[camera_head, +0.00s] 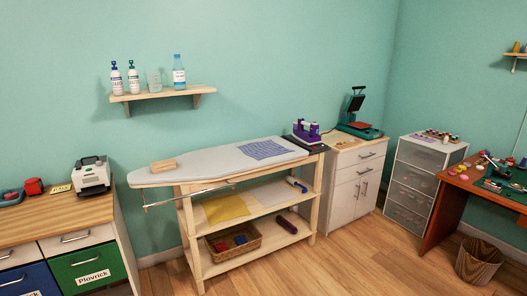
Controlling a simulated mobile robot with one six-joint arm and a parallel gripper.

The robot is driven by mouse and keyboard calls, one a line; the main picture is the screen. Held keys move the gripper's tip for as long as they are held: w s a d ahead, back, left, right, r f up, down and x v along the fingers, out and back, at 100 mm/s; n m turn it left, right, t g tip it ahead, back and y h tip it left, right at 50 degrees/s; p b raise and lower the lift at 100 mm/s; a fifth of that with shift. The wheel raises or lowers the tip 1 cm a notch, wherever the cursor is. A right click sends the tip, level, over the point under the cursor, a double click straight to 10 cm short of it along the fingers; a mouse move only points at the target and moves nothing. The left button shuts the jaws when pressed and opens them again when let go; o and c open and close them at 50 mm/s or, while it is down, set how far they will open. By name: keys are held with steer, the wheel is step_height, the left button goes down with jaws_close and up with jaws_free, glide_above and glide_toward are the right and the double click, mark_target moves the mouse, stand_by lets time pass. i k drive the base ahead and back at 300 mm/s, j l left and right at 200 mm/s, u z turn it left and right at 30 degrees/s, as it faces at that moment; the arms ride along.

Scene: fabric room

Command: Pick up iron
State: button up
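A purple and white iron (306,131) stands on a dark pad at the right end of the ironing board unit (200,166). The board's top is grey, and a blue patterned cloth (265,149) lies on it just left of the iron. The iron looks unobstructed from this side. My gripper is not in view.
A wooden block (163,166) lies on the board's left end. A white cabinet (354,181) with a green heat press (358,118) stands close right of the iron. A bar (185,198) juts along the board's front. The wooden floor (340,255) in front is clear.

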mark_target(305, 137)
steer(key=i+l+u, duration=0.15)
steer(key=i+l, duration=0.15)
steer(key=i, duration=0.2)
steer(key=i+l+u, duration=0.15)
steer(key=i+l, duration=0.15)
steer(key=i, duration=0.15)
steer(key=i+l+u, duration=0.2)
steer(key=i+l, duration=0.2)
steer(key=i+l+u, duration=0.15)
steer(key=i+l, duration=0.35)
steer(key=i+l+u, duration=0.15)
steer(key=i+l, duration=0.25)
steer(key=i+l+u, duration=0.15)
steer(key=i+l, duration=0.25)
steer(key=l, duration=0.25)
steer(key=i+l+u, duration=0.15)
steer(key=i+l, duration=0.2)
steer(key=l, duration=0.25)
steer(key=i+l+u, duration=0.2)
steer(key=l, duration=0.45)
steer(key=i+j, duration=0.05)
steer(key=i, duration=0.05)
